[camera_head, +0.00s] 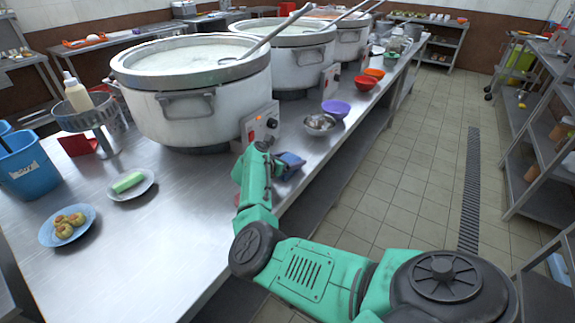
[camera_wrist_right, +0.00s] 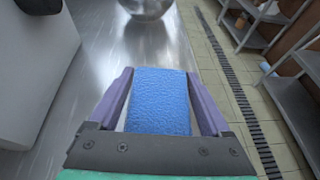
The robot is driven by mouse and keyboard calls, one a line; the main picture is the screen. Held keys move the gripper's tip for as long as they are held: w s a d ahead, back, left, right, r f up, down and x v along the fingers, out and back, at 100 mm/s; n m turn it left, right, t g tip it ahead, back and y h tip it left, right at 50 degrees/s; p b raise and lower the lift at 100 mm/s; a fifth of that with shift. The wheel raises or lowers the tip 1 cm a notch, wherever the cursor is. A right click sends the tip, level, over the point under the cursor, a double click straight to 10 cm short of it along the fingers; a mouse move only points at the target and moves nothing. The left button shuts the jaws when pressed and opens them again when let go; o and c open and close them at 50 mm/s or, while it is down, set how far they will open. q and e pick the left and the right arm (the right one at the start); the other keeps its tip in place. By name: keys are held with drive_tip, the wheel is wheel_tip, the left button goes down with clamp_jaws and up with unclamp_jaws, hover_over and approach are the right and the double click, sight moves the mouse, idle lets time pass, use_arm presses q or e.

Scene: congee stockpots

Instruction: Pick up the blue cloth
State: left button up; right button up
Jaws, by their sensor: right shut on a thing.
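The blue cloth (camera_wrist_right: 160,102) shows as a textured blue block between the two purple fingers of my right gripper (camera_wrist_right: 162,88) in the right wrist view. My right gripper is shut on it. In the head view the blue cloth (camera_head: 291,160) is small and partly covered by my green arm, near the front edge of the steel counter, by the nearest stockpot's control box. I cannot tell whether the cloth still touches the counter. My left gripper is not in view.
Large stockpots (camera_head: 190,110) stand in a row along the counter (camera_head: 165,220). A metal bowl (camera_head: 319,124), a purple bowl (camera_head: 336,108) and red bowls sit beyond the gripper. Plates and a blue bucket (camera_head: 30,165) are at left. Shelves (camera_head: 540,130) stand across the aisle at right.

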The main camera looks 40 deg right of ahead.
sight(292, 157)
drive_tip(key=shift+d+f, duration=0.1)
drive_tip(key=shift+d, duration=0.1)
wheel_tip(292, 157, up, 20)
drive_tip(key=o, duration=0.7)
drive_tip(key=c, duration=0.5)
drive_tip(key=shift+c, duration=0.2)
drive_tip(key=shift+a, duration=0.1)
